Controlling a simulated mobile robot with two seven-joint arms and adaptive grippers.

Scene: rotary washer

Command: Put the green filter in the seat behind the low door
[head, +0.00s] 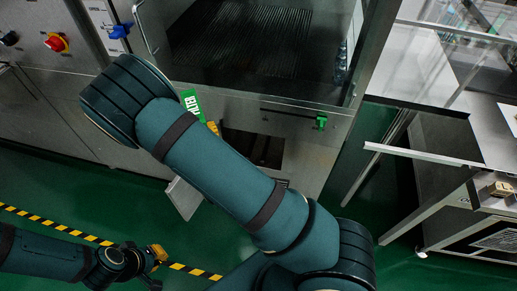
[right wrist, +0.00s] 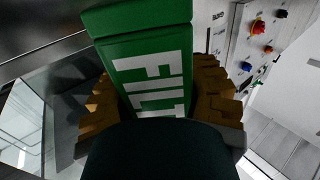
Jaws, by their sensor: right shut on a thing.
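The green filter (head: 191,102) with white lettering shows past my right forearm in the head view, in front of the washer's front panel. In the right wrist view the filter (right wrist: 145,60) fills the space between the orange-brown fingers of my right gripper (right wrist: 153,95), which is shut on it. The low door (head: 183,198) appears swung open as a grey panel at the left of a dark low opening (head: 265,150). The seat inside cannot be made out, and my right arm covers part of the opening. My left gripper (head: 156,258) is low at the left, its fingers too small to read.
A red knob (head: 56,42) and blue handle (head: 120,30) are at upper left. A steel table (head: 440,75) stands right. Striped tape (head: 60,227) crosses the floor.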

